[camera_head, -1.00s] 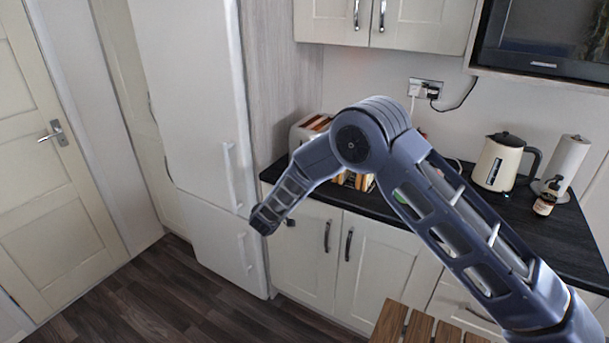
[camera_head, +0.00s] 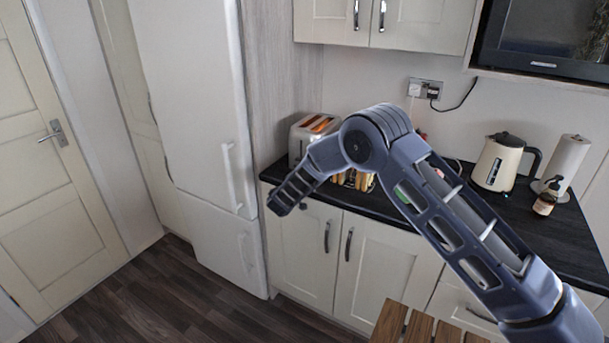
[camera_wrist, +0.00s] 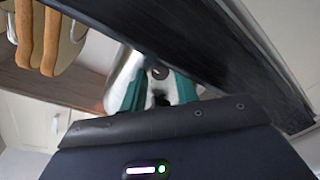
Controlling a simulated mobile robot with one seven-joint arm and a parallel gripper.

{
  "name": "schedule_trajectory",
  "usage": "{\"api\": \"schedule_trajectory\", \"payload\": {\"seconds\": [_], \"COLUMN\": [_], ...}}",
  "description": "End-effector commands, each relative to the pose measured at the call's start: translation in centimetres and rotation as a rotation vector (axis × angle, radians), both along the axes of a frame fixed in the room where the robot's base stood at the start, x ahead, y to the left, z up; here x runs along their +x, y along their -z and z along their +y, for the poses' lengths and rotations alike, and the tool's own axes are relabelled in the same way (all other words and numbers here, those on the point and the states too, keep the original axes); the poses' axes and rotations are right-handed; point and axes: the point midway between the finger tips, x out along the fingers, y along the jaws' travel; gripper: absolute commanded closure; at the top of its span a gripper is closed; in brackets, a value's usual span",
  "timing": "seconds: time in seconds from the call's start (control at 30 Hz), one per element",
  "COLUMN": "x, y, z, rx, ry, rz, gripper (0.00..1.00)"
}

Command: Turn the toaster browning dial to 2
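The cream toaster (camera_head: 298,147) stands at the left end of the dark counter, beside the tall white fridge. Browned slices (camera_head: 320,124) show in its top slots. My forearm covers part of its front, and its dial cannot be made out in the head view. My gripper points away from the head camera, low in front of the counter's left end, with its fingers mostly hidden there. In the wrist view my gripper (camera_wrist: 156,92) has two teal fingers apart, with nothing clearly held. A pale body with a dark round spot (camera_wrist: 160,73), perhaps the toaster and its dial, shows between them.
The dark counter (camera_head: 560,228) has a front edge close to my arm. A rack of toast (camera_head: 355,181) stands right of the toaster, partly behind my arm. A kettle (camera_head: 498,164), bottle (camera_head: 547,197) and paper roll (camera_head: 566,161) stand farther right. A slatted wooden top (camera_head: 418,329) is below.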

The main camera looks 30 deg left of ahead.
Motion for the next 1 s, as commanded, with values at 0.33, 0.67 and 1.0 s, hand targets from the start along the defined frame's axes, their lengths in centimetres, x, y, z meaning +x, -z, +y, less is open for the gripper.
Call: {"api": "schedule_trajectory", "payload": {"seconds": [0.33,0.67,1.0], "x": [0.12,0.09,0.11], "y": [0.01,0.03,0.01], "z": [0.00,0.00,-0.04], "rx": [0.000,-0.012,-0.173], "ry": [0.000,0.000,0.001], "rz": [0.000,0.000,0.001], "gripper": [0.82,1.00,1.00]}}
